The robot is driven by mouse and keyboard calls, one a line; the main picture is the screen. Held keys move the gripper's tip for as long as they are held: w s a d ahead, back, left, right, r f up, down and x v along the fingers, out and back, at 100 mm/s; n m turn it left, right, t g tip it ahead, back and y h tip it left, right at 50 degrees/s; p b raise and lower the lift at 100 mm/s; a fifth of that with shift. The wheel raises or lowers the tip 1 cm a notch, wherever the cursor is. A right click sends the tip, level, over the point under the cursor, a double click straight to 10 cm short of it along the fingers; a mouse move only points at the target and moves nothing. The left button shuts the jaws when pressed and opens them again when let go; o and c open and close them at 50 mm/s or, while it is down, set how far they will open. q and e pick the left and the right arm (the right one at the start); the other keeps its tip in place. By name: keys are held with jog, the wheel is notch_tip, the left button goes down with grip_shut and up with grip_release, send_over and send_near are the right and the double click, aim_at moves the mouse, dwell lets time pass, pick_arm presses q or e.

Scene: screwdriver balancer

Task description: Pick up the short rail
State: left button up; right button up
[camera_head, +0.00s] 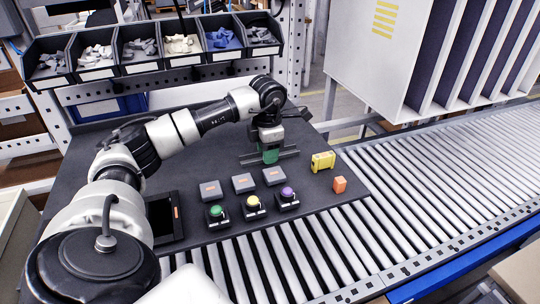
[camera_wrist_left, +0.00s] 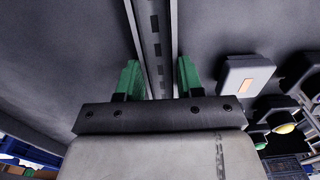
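The short rail (camera_head: 290,154) is a grey slotted metal strip on the dark mat, towards its back right. In the left wrist view the rail (camera_wrist_left: 155,45) runs away from between my fingers, with a row of dark slots. My left gripper (camera_head: 270,158) points down over the middle of the rail and hides part of it. In the left wrist view the green fingers of this gripper (camera_wrist_left: 159,80) stand apart, one on each side of the rail, with small gaps visible. Whether the rail touches the mat under the gripper is hidden. My right gripper is not in view.
On the mat (camera_head: 100,165) are several grey boxes (camera_head: 243,182), push buttons (camera_head: 253,207), a yellow case (camera_head: 323,161), an orange block (camera_head: 339,184) and a black tray (camera_head: 163,218). Parts bins (camera_head: 140,45) stand behind. A roller conveyor (camera_head: 420,180) lies right and in front.

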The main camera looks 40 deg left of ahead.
pick_arm(q)
jog(key=shift+c, duration=1.4)
jog(key=shift+r, duration=0.1)
